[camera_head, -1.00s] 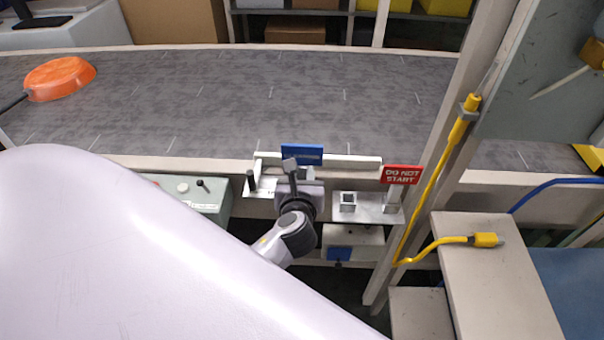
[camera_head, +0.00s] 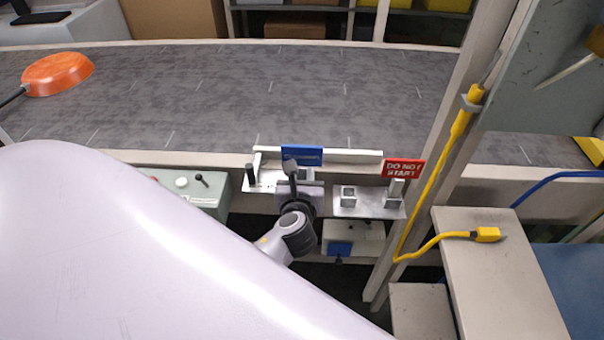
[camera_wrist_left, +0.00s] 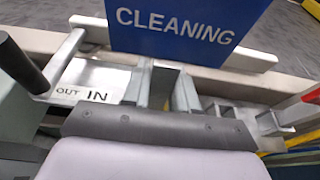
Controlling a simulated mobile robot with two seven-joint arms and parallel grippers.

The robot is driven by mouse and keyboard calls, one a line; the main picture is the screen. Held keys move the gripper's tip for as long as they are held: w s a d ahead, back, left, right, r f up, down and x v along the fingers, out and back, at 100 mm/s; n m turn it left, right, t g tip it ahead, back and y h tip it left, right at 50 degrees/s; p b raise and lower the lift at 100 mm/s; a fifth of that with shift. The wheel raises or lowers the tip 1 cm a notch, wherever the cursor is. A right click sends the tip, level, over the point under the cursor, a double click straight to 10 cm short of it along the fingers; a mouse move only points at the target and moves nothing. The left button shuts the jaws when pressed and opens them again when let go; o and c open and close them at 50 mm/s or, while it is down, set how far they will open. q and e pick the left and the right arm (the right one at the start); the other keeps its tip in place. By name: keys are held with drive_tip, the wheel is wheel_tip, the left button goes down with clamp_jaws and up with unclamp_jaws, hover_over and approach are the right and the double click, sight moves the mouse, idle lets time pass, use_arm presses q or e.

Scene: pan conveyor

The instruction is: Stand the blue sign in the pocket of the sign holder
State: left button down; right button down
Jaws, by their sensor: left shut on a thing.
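The blue sign (camera_head: 302,155) is upright in my left gripper (camera_head: 296,182), in front of the pale rail. In the left wrist view the blue sign (camera_wrist_left: 185,28) reads CLEANING, and my left gripper (camera_wrist_left: 165,88) is shut on its lower part, which the fingers largely hide. The sign holder (camera_head: 372,208) is a pale metal plate just right of the gripper. It bears an empty square pocket (camera_head: 348,196) and another pocket where the red DO NOT START sign (camera_head: 403,168) stands. The blue sign is left of the empty pocket and apart from it. My right gripper is not in view.
A pale rail (camera_head: 345,156) runs behind the holder. A black peg (camera_head: 250,174) and a green control box (camera_head: 200,190) stand left. A post with a yellow cable (camera_head: 430,200) stands right.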

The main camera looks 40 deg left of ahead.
use_arm(q)
drive_tip(key=shift+f+b, duration=0.7)
drive_tip(key=shift+f, duration=0.6)
drive_tip(key=c, duration=0.8)
unclamp_jaws()
drive_tip(key=v, duration=0.7)
drive_tip(key=shift+d+r, duration=0.1)
